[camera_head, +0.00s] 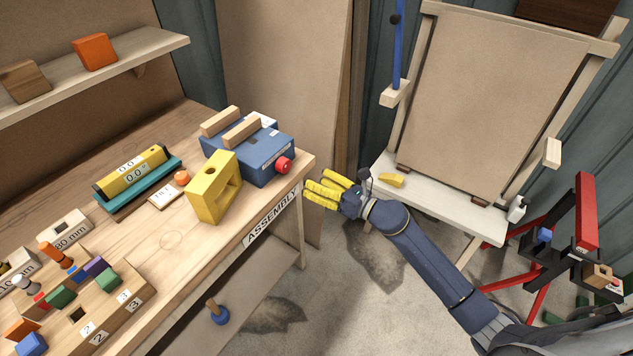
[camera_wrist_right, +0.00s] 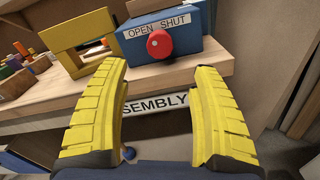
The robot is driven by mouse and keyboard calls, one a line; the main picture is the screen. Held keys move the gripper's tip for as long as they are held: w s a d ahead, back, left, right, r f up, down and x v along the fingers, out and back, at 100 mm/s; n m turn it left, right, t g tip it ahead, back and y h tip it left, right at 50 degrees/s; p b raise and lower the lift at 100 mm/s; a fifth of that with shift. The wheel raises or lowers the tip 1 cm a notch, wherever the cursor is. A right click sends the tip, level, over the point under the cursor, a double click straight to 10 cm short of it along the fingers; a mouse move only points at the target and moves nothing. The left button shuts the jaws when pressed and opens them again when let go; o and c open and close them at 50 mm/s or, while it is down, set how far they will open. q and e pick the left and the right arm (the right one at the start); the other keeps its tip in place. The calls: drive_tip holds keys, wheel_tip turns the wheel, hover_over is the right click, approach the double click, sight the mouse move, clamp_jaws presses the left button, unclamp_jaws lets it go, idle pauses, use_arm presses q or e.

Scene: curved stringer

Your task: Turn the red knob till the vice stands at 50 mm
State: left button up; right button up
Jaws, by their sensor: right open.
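The red knob (camera_head: 283,165) sits on the front face of the blue vice (camera_head: 262,158), at the right end of the workbench. In the right wrist view the knob (camera_wrist_right: 159,43) lies ahead, between and beyond my fingertips, under a label reading "OPEN SHUT" on the vice (camera_wrist_right: 185,38). Two wooden jaw bars (camera_head: 240,132) lie on top of the vice with a gap between them. My right gripper (camera_head: 322,189) is open and empty, off the bench's right end and apart from the knob. It also shows in the right wrist view (camera_wrist_right: 160,80). My left gripper is not in view.
A yellow block frame (camera_head: 214,187) stands just left of the vice. A yellow level (camera_head: 132,172) lies further left. The bench front edge bears an "ASSEMBLY" label (camera_head: 271,217). An easel board (camera_head: 490,100) stands at right. Floor between is clear.

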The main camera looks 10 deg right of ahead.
sight(288, 166)
drive_tip(key=s+d+n, duration=0.4)
drive_tip(key=x, duration=1.7)
drive_tip(key=shift+w+a, duration=0.2)
drive_tip(key=shift+a, duration=0.1)
drive_tip(key=c, duration=1.3)
drive_tip(key=shift+w+r+m, duration=0.1)
drive_tip(key=shift+m, duration=2.5)
